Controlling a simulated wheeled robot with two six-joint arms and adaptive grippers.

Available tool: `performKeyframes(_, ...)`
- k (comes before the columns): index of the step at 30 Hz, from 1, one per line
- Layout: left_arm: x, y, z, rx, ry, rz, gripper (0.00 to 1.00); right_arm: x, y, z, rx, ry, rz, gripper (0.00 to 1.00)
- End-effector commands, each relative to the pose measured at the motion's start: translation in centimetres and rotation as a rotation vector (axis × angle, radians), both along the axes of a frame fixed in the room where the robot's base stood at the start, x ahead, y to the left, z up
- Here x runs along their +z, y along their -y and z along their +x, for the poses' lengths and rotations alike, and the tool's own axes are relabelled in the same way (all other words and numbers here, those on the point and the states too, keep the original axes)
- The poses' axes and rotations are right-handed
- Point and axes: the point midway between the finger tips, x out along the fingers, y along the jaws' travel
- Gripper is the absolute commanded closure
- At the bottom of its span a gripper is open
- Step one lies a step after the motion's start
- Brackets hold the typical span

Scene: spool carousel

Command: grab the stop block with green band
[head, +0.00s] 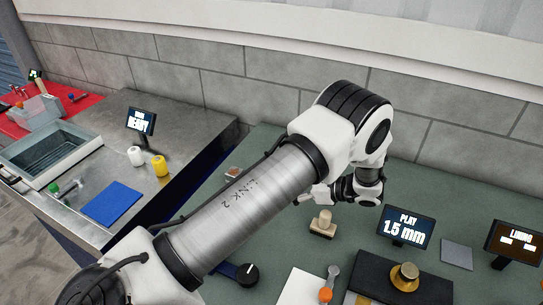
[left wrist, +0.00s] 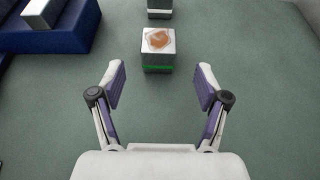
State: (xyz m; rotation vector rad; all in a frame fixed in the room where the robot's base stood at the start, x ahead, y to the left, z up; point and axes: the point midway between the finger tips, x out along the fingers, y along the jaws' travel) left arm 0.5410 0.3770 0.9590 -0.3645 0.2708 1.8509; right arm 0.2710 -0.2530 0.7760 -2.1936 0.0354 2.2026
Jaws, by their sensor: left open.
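The stop block with green band (left wrist: 158,50) stands on the grey-green surface in the left wrist view. It is a grey block with an orange-brown patch on top and a green stripe low on its near face. My left gripper (left wrist: 162,85) is open and empty, with the block ahead of its fingertips and roughly centred between them. The fingers do not touch it. In the head view my left gripper is small beside the wrist and partly covered by my arm. My right gripper is not in view.
Another grey block (left wrist: 160,8) stands behind the banded one. A dark blue fixture (left wrist: 50,35) lies to the left. In the head view, a display reading 1.5 mm (head: 404,228), a beige knobbed piece (head: 322,224) and a brass part (head: 405,277) stand on the bench.

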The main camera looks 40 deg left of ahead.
Motion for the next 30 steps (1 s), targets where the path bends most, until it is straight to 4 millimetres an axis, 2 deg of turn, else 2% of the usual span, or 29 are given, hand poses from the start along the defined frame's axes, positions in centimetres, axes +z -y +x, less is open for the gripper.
performKeyframes(8,-0.4,-3.8,-1.2,0.003,-0.004,-0.001,0.25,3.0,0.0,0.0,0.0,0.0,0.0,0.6)
performKeyframes(12,-1.5,-6.0,-1.8,0.002,-0.003,-0.002,0.25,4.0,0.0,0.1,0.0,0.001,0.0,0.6)
performKeyframes(20,-2.1,-6.5,-1.9,0.001,0.0,-0.001,0.25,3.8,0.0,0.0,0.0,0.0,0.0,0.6)
performKeyframes(23,-2.1,-6.5,-1.9,0.001,0.0,-0.001,0.57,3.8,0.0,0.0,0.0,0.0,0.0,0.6)
performKeyframes(24,-2.1,-6.5,-1.9,0.001,0.0,-0.001,0.71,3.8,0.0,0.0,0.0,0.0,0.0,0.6)
performKeyframes(27,-2.1,-6.5,-1.9,0.001,0.0,-0.001,1.0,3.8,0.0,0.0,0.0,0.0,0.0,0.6)
performKeyframes(30,-2.0,-6.5,-1.9,0.0,0.0,0.0,1.0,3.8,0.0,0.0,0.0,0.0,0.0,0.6)
